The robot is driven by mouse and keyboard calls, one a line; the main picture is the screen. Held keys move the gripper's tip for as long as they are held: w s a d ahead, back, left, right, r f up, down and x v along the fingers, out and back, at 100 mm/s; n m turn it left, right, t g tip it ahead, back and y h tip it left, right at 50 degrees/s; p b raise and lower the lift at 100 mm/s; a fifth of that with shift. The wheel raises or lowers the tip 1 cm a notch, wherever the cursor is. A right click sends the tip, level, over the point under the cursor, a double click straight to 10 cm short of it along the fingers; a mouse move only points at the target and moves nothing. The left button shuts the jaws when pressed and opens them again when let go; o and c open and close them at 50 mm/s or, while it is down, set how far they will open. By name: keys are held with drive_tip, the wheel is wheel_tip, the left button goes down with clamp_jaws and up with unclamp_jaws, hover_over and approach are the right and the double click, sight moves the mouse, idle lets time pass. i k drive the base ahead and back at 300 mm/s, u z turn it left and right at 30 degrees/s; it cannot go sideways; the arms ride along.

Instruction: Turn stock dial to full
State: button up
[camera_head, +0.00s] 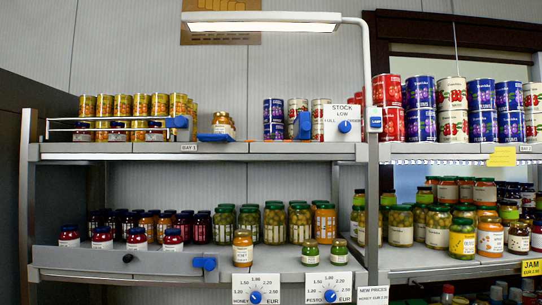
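The stock dial (344,126) is a round blue knob on a white card (344,110). The card is marked STOCK, LOW and FULL and stands at the right end of the upper shelf, beside the metal post. The knob faces me and nothing covers it. Its pointer is too small to tell which mark it is at. My gripper is not in view.
Cans stand behind and left of the card, with a blue part (304,125) close by. A lamp post (367,70) rises just right of it. Below are a honey price dial (255,297) and a pesto price dial (330,296). Jars fill the lower shelf.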

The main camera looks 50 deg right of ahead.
sight(344, 126)
drive_tip(key=z, duration=3.75)
drive_tip(key=i, duration=0.8)
drive_tip(key=u, duration=2.1)
